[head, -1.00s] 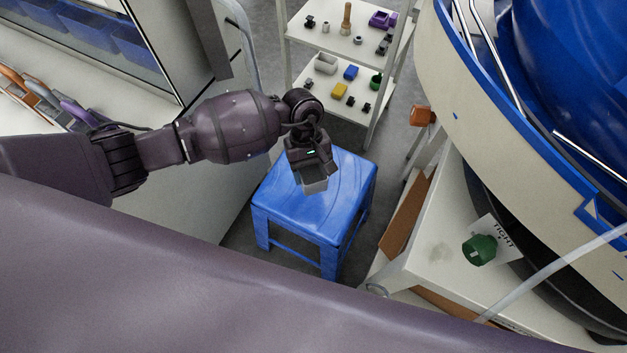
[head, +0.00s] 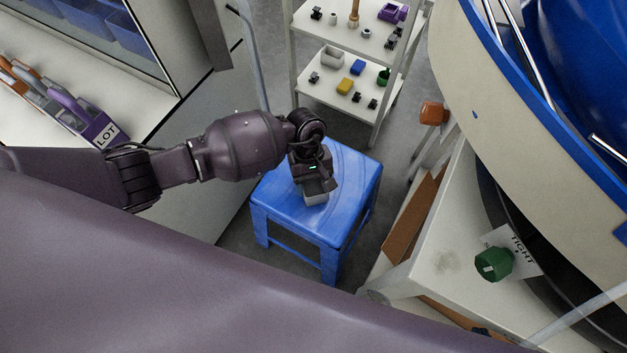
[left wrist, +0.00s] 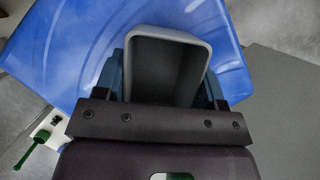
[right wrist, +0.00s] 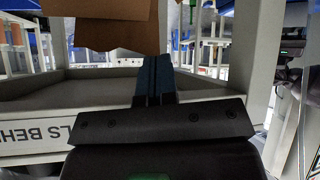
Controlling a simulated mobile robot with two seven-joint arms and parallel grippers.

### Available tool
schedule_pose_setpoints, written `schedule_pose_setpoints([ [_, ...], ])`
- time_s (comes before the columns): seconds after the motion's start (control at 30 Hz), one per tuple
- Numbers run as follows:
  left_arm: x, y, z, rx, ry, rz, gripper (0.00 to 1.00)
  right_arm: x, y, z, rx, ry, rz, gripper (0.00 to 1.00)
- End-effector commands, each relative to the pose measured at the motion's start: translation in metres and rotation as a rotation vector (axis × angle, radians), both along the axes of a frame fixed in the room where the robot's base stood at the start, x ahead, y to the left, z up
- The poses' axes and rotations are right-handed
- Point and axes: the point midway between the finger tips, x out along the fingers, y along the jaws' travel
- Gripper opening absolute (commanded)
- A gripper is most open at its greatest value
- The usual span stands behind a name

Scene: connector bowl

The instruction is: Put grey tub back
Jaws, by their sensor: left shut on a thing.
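My left gripper (left wrist: 165,85) is shut on a grey tub (left wrist: 196,50), with a finger on each side of it. The tub is open at the top and looks empty inside. In the head view the tub (head: 316,198) is below the left gripper (head: 314,188), over the seat of a blue stool (head: 345,190). I cannot tell whether it touches the seat. My right gripper (right wrist: 155,75) shows only in the right wrist view, its fingers together with nothing between them.
A white shelf unit (head: 310,88) behind the stool holds several small items, including another light grey container (head: 332,56), a blue block (head: 357,67) and a yellow block (head: 345,86). A white table (head: 440,225) with a green part (head: 493,264) stands at right. Brown board (right wrist: 115,25) is near my right gripper.

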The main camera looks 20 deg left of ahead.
Motion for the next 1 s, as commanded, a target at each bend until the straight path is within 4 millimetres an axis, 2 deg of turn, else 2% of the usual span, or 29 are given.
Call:
schedule_pose_setpoints([
  [0.13, -0.001, 0.000, -0.005, 0.000, 0.003, -0.001, 0.39, -0.003, 0.000, -0.005, -0.003, 0.011, 0.002, 0.00],
  [0.17, -0.001, 0.000, -0.005, 0.000, 0.003, -0.001, 0.65, -0.002, 0.000, -0.005, -0.003, 0.010, 0.003, 0.00],
  [0.3, 0.000, 0.000, -0.004, 0.000, 0.001, 0.000, 0.86, -0.001, 0.000, -0.004, -0.003, 0.007, 0.003, 0.00],
  [0.33, 0.000, 0.000, -0.004, 0.000, 0.001, 0.000, 0.89, -0.001, 0.000, -0.004, -0.003, 0.007, 0.003, 0.00],
  [0.67, 0.000, 0.000, 0.001, 0.000, -0.001, 0.000, 0.89, 0.000, 0.000, -0.001, -0.001, 0.001, 0.002, 0.00],
  [0.77, 0.005, 0.002, 0.011, 0.001, -0.007, 0.000, 0.89, 0.002, 0.000, 0.002, 0.004, -0.003, -0.002, 0.00],
  [1.0, 0.020, 0.011, 0.055, 0.001, -0.012, -0.001, 0.89, 0.001, -0.003, 0.006, 0.021, 0.002, -0.023, 0.00],
])
